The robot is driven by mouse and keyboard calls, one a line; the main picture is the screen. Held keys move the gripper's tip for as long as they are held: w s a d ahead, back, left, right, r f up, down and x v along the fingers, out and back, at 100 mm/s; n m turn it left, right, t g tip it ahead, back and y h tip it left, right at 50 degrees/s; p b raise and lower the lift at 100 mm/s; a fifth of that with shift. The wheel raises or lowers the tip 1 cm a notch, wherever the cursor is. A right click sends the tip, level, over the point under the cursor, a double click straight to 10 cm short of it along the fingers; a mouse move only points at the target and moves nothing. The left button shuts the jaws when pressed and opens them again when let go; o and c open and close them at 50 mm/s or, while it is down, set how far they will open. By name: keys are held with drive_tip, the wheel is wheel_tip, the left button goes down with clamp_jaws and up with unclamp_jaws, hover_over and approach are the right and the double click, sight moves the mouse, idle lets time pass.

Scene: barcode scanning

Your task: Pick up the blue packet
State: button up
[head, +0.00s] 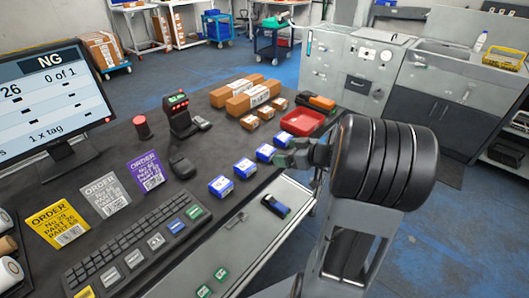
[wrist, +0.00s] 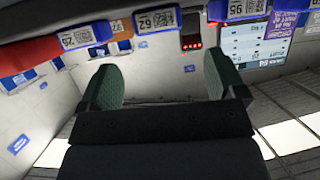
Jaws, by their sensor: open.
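My gripper (head: 291,155) is just right of the far packet, partly hidden by my wrist. In the wrist view, my gripper (wrist: 162,84) is open, with nothing between its green fingers. Blue-edged packets with number labels, one on the left (wrist: 84,36) and one in the middle (wrist: 157,20), show beyond the fingers.
A red tray (head: 302,122) and brown boxes (head: 250,98) stand behind the packets. A scanner (head: 181,118), a keyboard (head: 137,240) and order cards (head: 105,195) occupy the dark table (head: 190,215). A lower pale shelf (head: 235,245) holds a blue-and-black item (head: 275,206).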

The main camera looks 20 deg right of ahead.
sight(268, 150)
drive_tip(key=shift+p+x, duration=0.85)
drive_tip(key=shift+x, duration=3.2)
drive_tip(key=c, duration=1.1)
